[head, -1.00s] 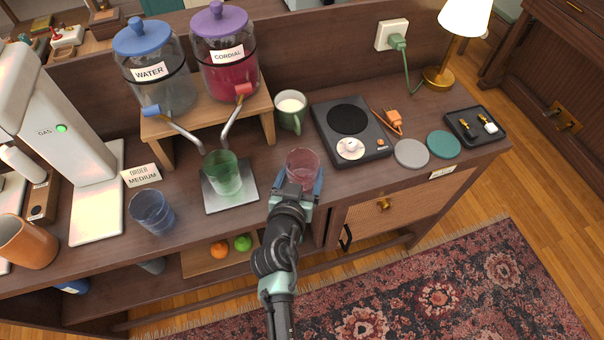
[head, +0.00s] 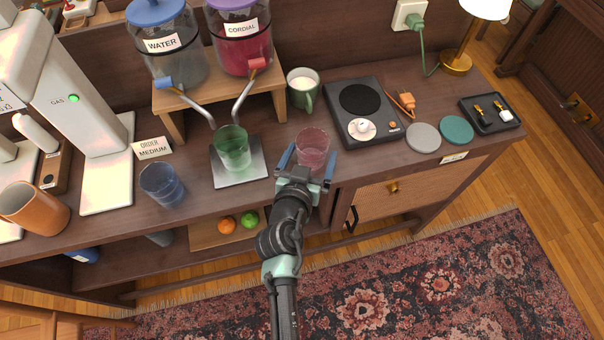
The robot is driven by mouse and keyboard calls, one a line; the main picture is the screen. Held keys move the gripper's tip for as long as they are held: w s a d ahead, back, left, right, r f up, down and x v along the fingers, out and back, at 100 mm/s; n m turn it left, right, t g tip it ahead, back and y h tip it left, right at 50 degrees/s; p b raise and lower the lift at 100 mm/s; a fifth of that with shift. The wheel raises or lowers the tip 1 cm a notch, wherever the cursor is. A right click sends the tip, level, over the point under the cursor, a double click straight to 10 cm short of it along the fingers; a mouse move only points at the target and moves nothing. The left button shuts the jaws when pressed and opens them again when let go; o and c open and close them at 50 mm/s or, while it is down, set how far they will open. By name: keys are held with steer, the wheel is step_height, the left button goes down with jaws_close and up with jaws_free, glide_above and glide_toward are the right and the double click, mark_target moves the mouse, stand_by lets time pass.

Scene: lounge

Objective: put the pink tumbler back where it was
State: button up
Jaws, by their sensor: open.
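The pink tumbler (head: 313,145) is clear and pink-tinted. It stands upright on the wooden counter, right of the metal plate (head: 253,174) and in front of the green mug (head: 302,88). My gripper (head: 308,163) is open at the tumbler's near side. One finger is to the left of the tumbler and the other is by its lower right. The gripper covers part of the tumbler's base, and I cannot tell whether a finger touches it.
A green tumbler (head: 233,148) stands on the metal plate under the dispenser spouts. A blue tumbler (head: 162,185) is to the left. A black hotplate (head: 365,110), a grey coaster (head: 423,138) and a teal coaster (head: 457,130) are to the right.

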steer(key=b+v, duration=0.1)
steer(key=v, duration=1)
steer(key=w+d+r+t, duration=0.1)
steer(key=w+r+t, duration=0.25)
steer(key=r, duration=1.05)
steer(key=w+d+r+t, duration=0.15)
steer(key=w+r, duration=0.35)
steer(key=r, duration=0.9)
steer(key=s+r+n+t+y, duration=0.1)
steer(key=s+r+t, duration=0.3)
steer(key=r, duration=1)
steer(key=s+r+n+t+y, duration=0.1)
steer(key=s+r+t, duration=0.3)
steer(key=s+r, duration=0.4)
step_height(320, 180, up, 7)
steer(key=shift+r+t+y, duration=0.1)
steer(key=shift+t+y, duration=0.2)
steer(key=shift+y, duration=0.2)
step_height(320, 180, up, 4)
steer(key=p, duration=0.4)
steer(key=shift+a+r, duration=0.1)
steer(key=shift+r, duration=0.05)
